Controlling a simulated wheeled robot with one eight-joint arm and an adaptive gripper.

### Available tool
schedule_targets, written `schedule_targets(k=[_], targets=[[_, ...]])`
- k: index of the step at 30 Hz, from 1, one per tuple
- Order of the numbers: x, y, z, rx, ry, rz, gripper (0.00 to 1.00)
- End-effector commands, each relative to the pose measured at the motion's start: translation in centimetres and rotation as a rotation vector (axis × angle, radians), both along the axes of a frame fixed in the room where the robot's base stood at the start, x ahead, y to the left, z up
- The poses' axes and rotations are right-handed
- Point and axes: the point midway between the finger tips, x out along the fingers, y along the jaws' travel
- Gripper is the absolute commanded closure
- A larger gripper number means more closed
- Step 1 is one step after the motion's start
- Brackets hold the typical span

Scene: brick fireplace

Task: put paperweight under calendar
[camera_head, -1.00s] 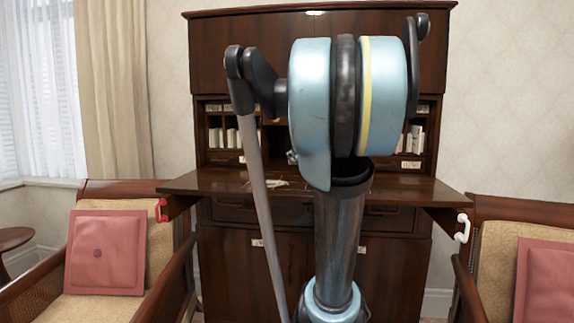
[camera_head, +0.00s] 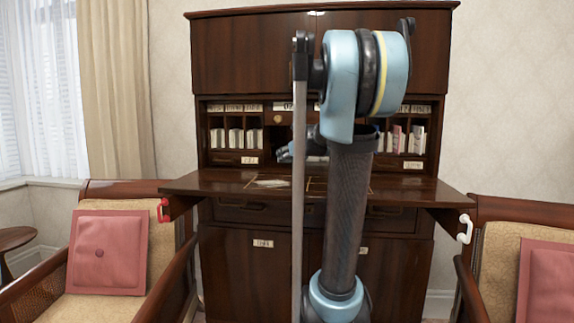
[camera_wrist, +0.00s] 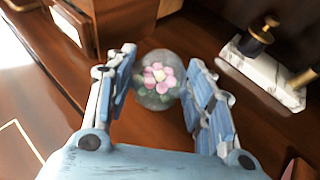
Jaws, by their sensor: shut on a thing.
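The paperweight (camera_wrist: 158,82) is a clear glass ball with a pink flower inside. In the wrist view it sits between the two blue fingers of my gripper (camera_wrist: 164,66), which is shut on it. In the head view my gripper (camera_head: 288,152) shows in part to the left of my arm, over the desk in front of the middle cubbyhole. The paperweight cannot be made out there. I cannot identify the calendar in either view.
The dark wooden desk (camera_head: 220,183) has its writing board down, with pale papers (camera_head: 268,183) on it. Labelled cubbyholes hold books (camera_head: 417,139). In the wrist view a marble stand (camera_wrist: 265,78) with gold-black fittings is at right. Armchairs (camera_head: 105,250) flank the desk.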

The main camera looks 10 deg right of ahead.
Motion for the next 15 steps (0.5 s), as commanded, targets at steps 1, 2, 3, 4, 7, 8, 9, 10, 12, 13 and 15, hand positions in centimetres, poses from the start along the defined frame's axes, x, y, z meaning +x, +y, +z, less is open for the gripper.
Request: schedule_targets(k=[1,2,3,4,7,8,9,10,12,13,15], targets=[[0.0,0.0,-0.8,0.0,0.0,0.0,0.9],[0.0,0.0,-1.2,0.0,0.0,0.0,0.9],[0.0,0.0,-1.7,0.001,0.0,0.0,0.9],[0.0,0.0,-2.0,0.001,0.0,0.0,0.9],[-0.1,0.0,-2.6,0.001,0.0,-0.001,0.9],[-0.1,0.0,-2.6,0.001,0.0,-0.001,0.9],[-0.1,0.0,-2.6,0.001,0.0,-0.001,0.9],[-0.1,-0.1,-2.6,0.001,0.0,-0.001,0.9],[-0.1,-0.1,-2.6,0.001,0.0,-0.001,0.9],[-0.1,-0.1,-2.6,0.001,0.0,-0.001,0.9],[-0.1,-0.1,-2.7,0.001,0.0,-0.001,0.9]])
